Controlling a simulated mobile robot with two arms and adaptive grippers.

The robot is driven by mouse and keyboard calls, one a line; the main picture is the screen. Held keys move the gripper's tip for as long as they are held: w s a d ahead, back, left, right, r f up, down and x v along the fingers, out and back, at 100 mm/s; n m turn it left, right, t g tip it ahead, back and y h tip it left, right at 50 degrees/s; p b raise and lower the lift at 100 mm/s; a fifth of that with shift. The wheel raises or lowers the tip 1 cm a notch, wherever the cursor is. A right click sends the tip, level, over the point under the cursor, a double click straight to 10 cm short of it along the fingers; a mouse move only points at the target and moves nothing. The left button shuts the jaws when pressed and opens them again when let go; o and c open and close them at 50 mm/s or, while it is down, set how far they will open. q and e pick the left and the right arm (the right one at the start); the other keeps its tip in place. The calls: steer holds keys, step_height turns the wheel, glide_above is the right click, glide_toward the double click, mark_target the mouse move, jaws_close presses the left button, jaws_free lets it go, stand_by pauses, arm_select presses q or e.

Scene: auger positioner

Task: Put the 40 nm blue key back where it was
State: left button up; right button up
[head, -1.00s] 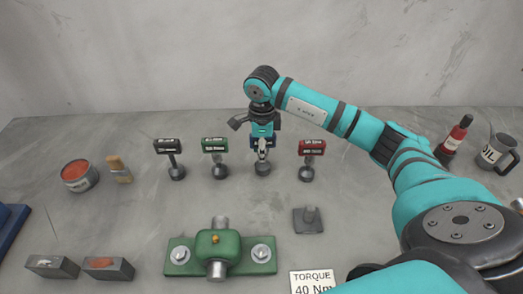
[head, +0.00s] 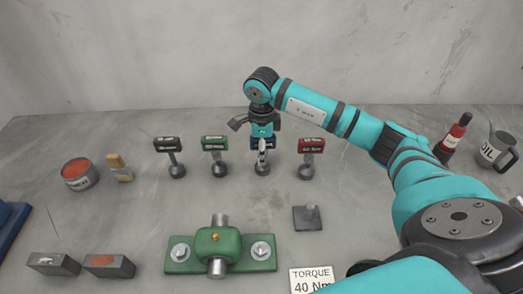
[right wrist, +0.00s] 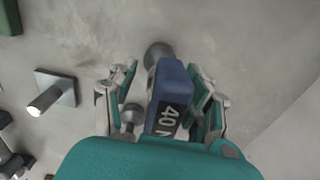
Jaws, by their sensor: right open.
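The blue key (head: 272,142) stands upright in the row of keys, between the green and red ones. Its round grey foot (head: 262,169) is on the table. My right gripper (head: 262,151) is at its head and hides part of it. In the right wrist view the blue key (right wrist: 173,80), with "40 N" readable on its label, lies between the spread fingers of my right gripper (right wrist: 163,86). The gripper is open, with a finger on either side of the key. My left gripper is out of view.
The black key (head: 167,145), green key (head: 214,143) and red key (head: 311,145) stand close by. In front are a green fixture (head: 220,250), a grey block with a peg (head: 307,218) and a "TORQUE 40 Nm" sign (head: 311,278). An oil can (head: 494,152) is at right.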

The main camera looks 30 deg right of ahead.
step_height(320, 180, up, 11)
steer(key=b, duration=0.2)
steer(key=shift+f+b, duration=0.15)
steer(key=shift+b, duration=0.25)
steer(key=shift+s+r, duration=0.1)
steer(key=shift+r, duration=0.4)
steer(key=shift+f, duration=0.1)
